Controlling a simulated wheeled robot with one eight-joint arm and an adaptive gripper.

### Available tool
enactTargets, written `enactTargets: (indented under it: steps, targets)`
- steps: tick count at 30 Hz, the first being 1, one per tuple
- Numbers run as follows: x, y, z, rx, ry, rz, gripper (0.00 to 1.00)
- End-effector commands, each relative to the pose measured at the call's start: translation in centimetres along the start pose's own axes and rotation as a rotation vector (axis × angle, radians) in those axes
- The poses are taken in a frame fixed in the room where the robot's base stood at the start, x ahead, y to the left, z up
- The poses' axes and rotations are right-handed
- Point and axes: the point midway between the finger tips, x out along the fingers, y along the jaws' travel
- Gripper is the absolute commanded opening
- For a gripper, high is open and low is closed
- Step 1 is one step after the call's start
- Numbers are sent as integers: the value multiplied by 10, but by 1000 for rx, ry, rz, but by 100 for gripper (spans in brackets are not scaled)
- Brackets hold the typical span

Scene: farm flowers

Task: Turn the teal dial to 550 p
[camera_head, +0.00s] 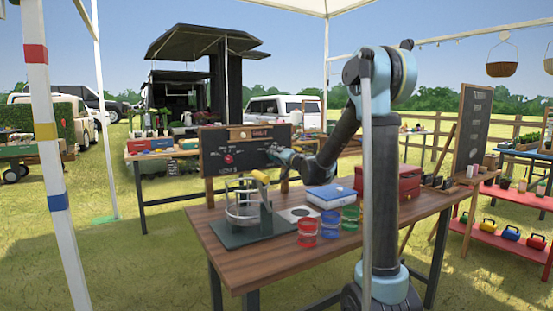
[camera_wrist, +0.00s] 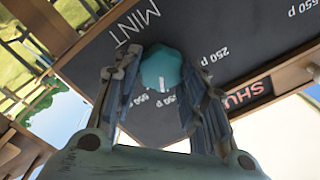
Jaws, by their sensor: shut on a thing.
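The teal dial (camera_wrist: 161,69) is mounted on the dark board (camera_wrist: 95,65), near the word MINT. In the wrist view it sits between the two fingers of my gripper (camera_wrist: 163,75), which is shut on it. A short white mark shows on the lower part of the dial and points down in the picture, toward a price label below it. Price labels reading 250 p and 550 p lie around the dial. In the head view my gripper (camera_head: 282,158) is at the right part of the board and mostly hides the dial.
A red dial (camera_head: 229,159) is on the left part of the board. On the wooden table (camera_head: 215,232) stand a wire-cage stand (camera_head: 243,205), red (camera_head: 307,232), green (camera_head: 330,223) and blue (camera_head: 350,217) cups, a blue-and-white box (camera_head: 331,196) and a red box (camera_head: 392,183).

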Motion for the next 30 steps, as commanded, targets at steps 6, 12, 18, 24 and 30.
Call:
enactTargets:
  steps: [6, 12, 18, 24, 30]
  targets:
    - [1, 4, -4, 200, 8, 6, 15]
    - [1, 5, -4, 361, 9, 6, 15]
    - [1, 6, -4, 481, 9, 5, 15]
    - [1, 6, -3, 552, 9, 5, 16]
    - [0, 6, -2, 581, 8, 4, 15]
